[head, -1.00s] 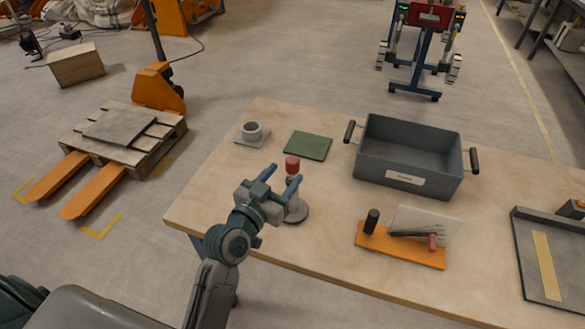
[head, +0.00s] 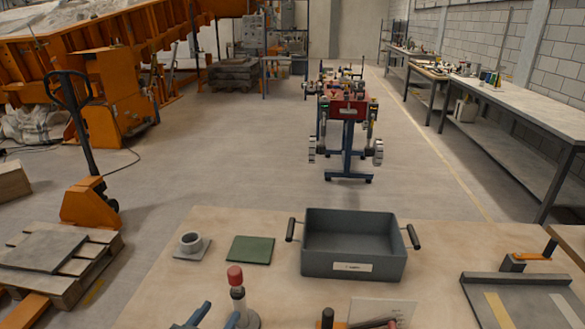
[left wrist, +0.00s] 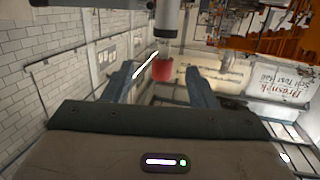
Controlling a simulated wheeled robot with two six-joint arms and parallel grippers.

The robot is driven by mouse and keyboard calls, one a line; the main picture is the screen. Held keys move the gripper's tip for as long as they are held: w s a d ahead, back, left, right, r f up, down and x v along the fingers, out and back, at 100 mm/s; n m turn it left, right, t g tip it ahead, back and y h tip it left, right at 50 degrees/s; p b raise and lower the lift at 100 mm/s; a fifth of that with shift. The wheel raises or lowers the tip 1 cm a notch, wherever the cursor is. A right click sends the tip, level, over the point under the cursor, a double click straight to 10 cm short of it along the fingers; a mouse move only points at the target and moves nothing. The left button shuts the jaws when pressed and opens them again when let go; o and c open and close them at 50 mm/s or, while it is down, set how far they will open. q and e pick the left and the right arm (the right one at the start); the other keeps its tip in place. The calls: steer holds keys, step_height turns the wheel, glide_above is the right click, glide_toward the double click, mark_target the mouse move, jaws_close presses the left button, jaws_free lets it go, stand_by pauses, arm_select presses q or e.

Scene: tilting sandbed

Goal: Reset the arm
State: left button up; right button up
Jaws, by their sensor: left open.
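My left gripper (head: 217,315) shows at the bottom edge of the head view. Its blue-grey fingers are apart and it is empty. Most of the arm is below the frame. In the left wrist view the open fingers (left wrist: 168,84) also show. In the left wrist view the red knob (left wrist: 162,70) appears between the fingers, touching neither visibly. I cannot tell its depth. My right gripper is not in view.
On the table stand a grey bin (head: 352,262) with two handles, a green mat (head: 250,250), a white ring on a small plate (head: 192,246) and a dark tray (head: 520,282) at right. A pallet truck (head: 88,203) stands left of the table. A red-topped stand (head: 347,120) is beyond.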

arm_select(q)
steer(key=s+a+f+n+g+y, duration=0.1)
steer(key=s+a+f+g+y, duration=0.25)
steer(key=s+f+g, duration=0.55)
steer(key=s+a+f+n+g+y, duration=0.15)
steer(key=s+a+f+g, duration=0.45)
steer(key=s, duration=0.6)
step_height(320, 180, down, 30)
steer(key=a+t, duration=0.1)
steer(key=a, duration=0.1)
steer(key=s+a+f+g, duration=0.1)
steer(key=s+f, duration=1.7)
steer(key=f, duration=0.1)
steer(key=shift+f, duration=0.4)
